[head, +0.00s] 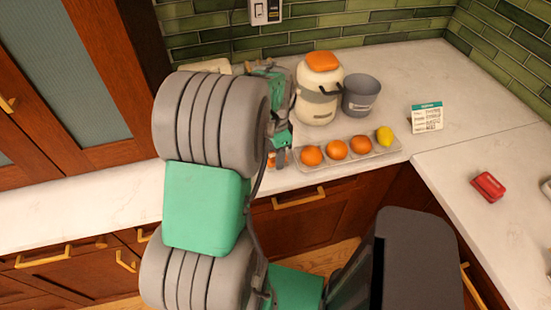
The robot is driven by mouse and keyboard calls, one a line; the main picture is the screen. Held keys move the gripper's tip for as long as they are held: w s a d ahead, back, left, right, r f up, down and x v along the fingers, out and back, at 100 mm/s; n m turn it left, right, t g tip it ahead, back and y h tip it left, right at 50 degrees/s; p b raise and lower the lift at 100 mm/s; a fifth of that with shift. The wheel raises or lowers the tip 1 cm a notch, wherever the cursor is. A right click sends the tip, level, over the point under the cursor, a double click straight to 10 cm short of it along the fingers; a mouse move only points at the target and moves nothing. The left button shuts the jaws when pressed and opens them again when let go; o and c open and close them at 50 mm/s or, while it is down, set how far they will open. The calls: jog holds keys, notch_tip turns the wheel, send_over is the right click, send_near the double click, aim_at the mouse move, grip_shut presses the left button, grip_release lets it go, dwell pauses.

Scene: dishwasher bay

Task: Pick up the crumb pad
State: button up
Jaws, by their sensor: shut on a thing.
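My gripper (279,157) is at the back counter, just left of the fruit tray, mostly hidden behind my own arm. It is shut on a small orange and pale thing (271,160), of which only a little shows. I cannot tell from this view whether this is the crumb pad. No other thing in view is clearly a crumb pad.
A tray (321,167) with oranges and a lemon sits at the counter's front edge. Behind it stand a cream jar with an orange lid (321,105) and a grey cup (361,97). A small sign (427,116) and a red item (488,187) are further right. The left counter is clear.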

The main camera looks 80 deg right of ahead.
jog(key=shift+r, duration=0.1)
jog(key=shift+r, duration=0.3)
notch_tip(320, 180, up, 2)
jog(key=shift+r+b, duration=0.2)
jog(key=shift+b, duration=0.1)
jog(key=s+a+r+b, duration=0.3)
jog(key=s+a+r, duration=0.7)
jog(key=shift+b, duration=0.3)
